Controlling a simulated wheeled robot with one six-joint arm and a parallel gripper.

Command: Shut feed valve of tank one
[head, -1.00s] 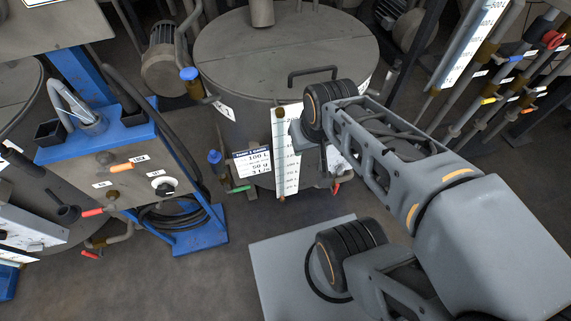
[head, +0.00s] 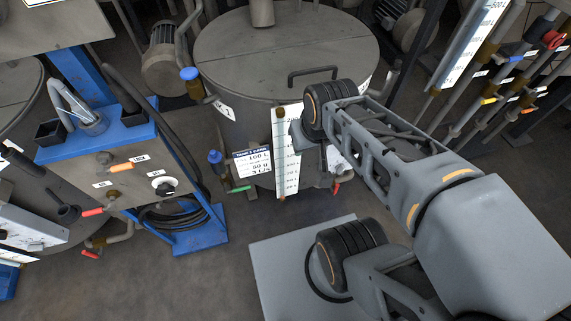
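Tank one (head: 285,50) is a grey round vessel with a flat lid and a handle, at the top middle. Its small plate (head: 224,110) seems to read 1. A pipe with a blue knob (head: 189,73) stands at its upper left. A second blue knob (head: 214,156) sits lower on the left, near a green handle (head: 240,189). A red handle (head: 337,187) is at its lower right. I cannot tell which of these is the feed valve. My arm reaches across the tank's right front; its far end and my gripper are not visible.
A white scale (head: 287,160) and a card (head: 252,162) are at the tank's front. A blue-framed unit (head: 130,190) with a coiled hose stands to the left. Pipes with coloured handles (head: 490,100) line the right. Some floor (head: 260,225) in front is clear.

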